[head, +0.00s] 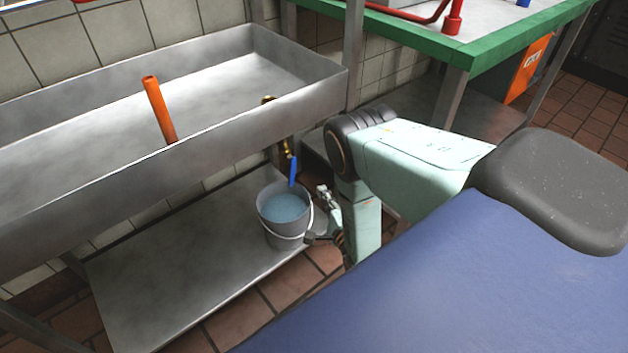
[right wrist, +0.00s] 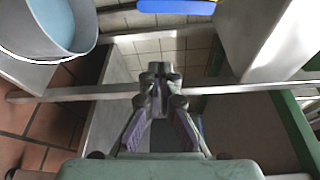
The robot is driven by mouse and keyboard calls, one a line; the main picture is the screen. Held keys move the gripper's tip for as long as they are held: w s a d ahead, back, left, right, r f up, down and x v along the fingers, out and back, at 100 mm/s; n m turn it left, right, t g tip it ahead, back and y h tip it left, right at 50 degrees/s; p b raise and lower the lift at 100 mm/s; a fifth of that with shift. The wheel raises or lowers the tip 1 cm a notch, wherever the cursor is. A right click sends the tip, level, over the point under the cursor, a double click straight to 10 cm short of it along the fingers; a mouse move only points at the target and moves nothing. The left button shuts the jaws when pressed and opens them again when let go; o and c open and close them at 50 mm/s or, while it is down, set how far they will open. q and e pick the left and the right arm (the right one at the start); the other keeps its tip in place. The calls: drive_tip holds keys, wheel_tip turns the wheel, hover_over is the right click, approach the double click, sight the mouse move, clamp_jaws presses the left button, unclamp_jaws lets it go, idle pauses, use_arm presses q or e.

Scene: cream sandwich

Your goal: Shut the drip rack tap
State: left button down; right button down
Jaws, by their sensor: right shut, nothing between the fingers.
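The tap (head: 287,147) is brass with a blue lever (head: 293,171) and sits below the front edge of the steel sink, above the bucket. The lever points downward in the head view. It also shows in the right wrist view as a blue bar (right wrist: 176,7) at the top edge. I cannot tell whether water is running. My right gripper (head: 323,193) is shut and empty, low beside the bucket and to the right of the lever, apart from it. In the right wrist view its fingertips (right wrist: 160,76) meet below the blue bar. My left gripper is out of view.
A grey bucket (head: 286,242) of bluish water stands on the steel lower shelf (head: 180,265), close to my right gripper. An orange pipe (head: 159,108) stands in the sink (head: 215,140). A green-edged table (head: 500,50) is at the back right.

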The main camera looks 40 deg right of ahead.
sight(290, 171)
drive_tip(key=w+a+b, duration=0.1)
drive_tip(key=w+b, duration=0.2)
drive_tip(key=w, duration=0.4)
drive_tip(key=shift+w+a+b, duration=0.3)
drive_tip(key=shift+a+b, duration=0.05)
drive_tip(key=shift+a, duration=0.05)
drive_tip(key=shift+a+m+p, duration=0.2)
drive_tip(key=shift+m+p, duration=0.1)
drive_tip(key=shift+p, duration=0.15)
